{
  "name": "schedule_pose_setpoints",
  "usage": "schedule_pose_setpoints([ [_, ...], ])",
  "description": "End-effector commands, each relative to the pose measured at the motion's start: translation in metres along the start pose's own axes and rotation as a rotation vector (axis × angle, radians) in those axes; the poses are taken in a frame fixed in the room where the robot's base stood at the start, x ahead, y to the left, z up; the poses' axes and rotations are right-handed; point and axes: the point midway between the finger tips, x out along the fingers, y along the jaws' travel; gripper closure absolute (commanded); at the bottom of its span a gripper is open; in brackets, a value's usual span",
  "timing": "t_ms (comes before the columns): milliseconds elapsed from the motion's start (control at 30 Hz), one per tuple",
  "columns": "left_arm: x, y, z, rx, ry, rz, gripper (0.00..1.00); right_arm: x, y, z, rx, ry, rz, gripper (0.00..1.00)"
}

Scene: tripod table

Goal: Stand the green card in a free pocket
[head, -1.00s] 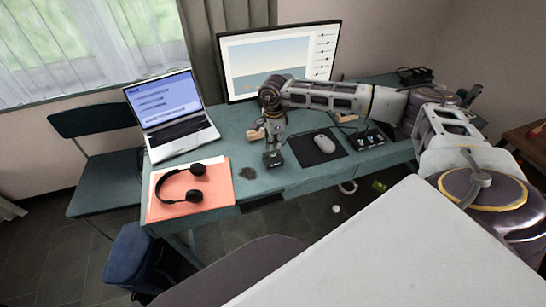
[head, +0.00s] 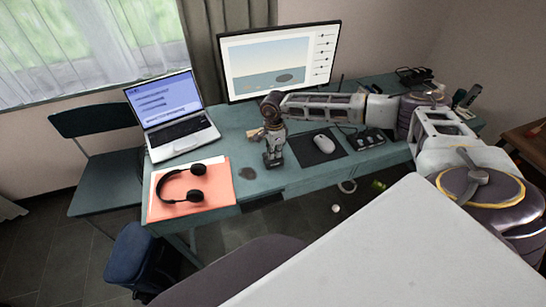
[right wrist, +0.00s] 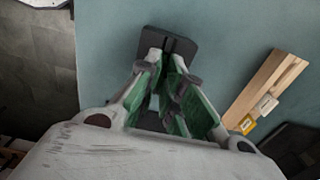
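My right gripper (head: 273,159) points down over the front middle of the teal desk. In the right wrist view its fingers (right wrist: 167,50) converge towards a dark grey block (right wrist: 147,38) at their tips; whether they are closed on it is unclear. Green surfaces show along the inner sides of the fingers, and I cannot tell a separate green card from them. A pale wooden piece (right wrist: 268,84) lies to the right, with small white and yellow pieces at it. It shows in part in the head view (head: 256,134), left of the gripper. My left gripper is not in view.
The desk (head: 230,131) carries a laptop (head: 178,130), a monitor (head: 282,60), headphones (head: 183,196) on an orange folder (head: 220,183), and a mouse (head: 323,145) on a dark mat. A yellow-green thing (head: 379,185) is below the desk's front edge. A white surface fills the foreground.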

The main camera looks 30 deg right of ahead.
Motion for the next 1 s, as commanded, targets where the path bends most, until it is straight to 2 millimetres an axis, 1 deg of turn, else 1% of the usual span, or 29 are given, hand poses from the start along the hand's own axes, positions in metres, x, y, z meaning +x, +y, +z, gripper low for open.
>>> schedule_pose_setpoints([
  [133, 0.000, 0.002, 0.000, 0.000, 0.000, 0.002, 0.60, 0.000, 0.000, 0.000, 0.000, 0.000, 0.000, 0.91],
  [167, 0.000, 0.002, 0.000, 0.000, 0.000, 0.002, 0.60, 0.000, 0.000, 0.000, 0.000, 0.000, 0.000, 0.94],
  [200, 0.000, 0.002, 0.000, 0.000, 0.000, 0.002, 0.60, 0.000, 0.000, 0.000, 0.000, 0.000, 0.000, 0.99],
  [233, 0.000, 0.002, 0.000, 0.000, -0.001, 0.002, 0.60, 0.000, 0.000, 0.000, 0.000, 0.000, 0.000, 1.00],
  [667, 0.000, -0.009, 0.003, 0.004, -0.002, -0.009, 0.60, -0.002, 0.000, 0.000, 0.000, 0.000, -0.001, 1.00],
  [867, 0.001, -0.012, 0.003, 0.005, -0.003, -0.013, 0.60, -0.013, -0.001, 0.000, 0.000, -0.001, -0.002, 1.00],
  [1000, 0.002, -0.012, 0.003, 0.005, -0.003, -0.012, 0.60, -0.030, -0.001, 0.000, 0.000, -0.001, -0.004, 1.00],
])
